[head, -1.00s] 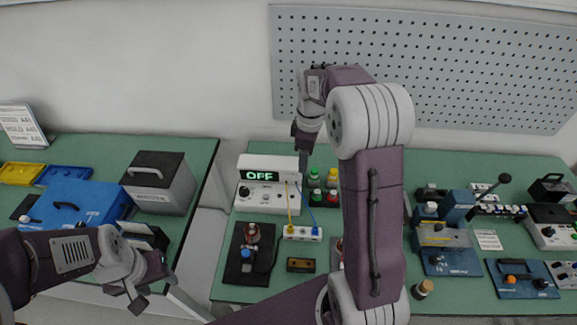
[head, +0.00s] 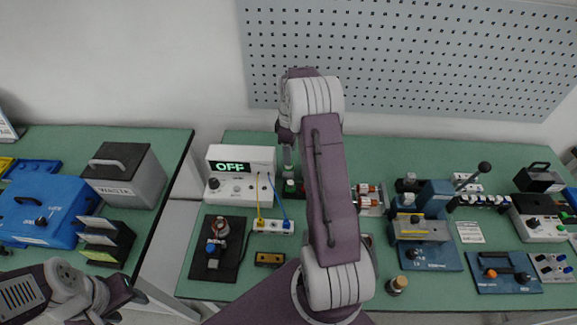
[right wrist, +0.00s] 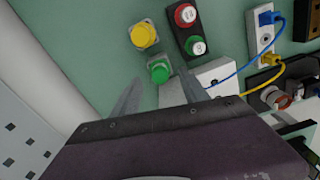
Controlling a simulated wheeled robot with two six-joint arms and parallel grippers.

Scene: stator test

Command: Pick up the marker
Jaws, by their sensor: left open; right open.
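I cannot make out a thing that is plainly a marker. A green-topped round piece (right wrist: 159,71) stands on the green bench in the right wrist view, with a yellow-topped one (right wrist: 144,34) beside it. My right gripper (right wrist: 158,92) is open, with its two fingers either side of the green top and nothing clearly held. In the head view my right arm hides most of this spot. My left gripper (head: 130,293) is open and empty at the lower left, in front of the left bench.
A black box with a red button (right wrist: 185,14) and a green button (right wrist: 195,45) stands close by. The OFF-display unit (head: 240,174) is to the left, with yellow and blue cables to a white socket block (head: 272,227). A pegboard (head: 400,55) hangs behind.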

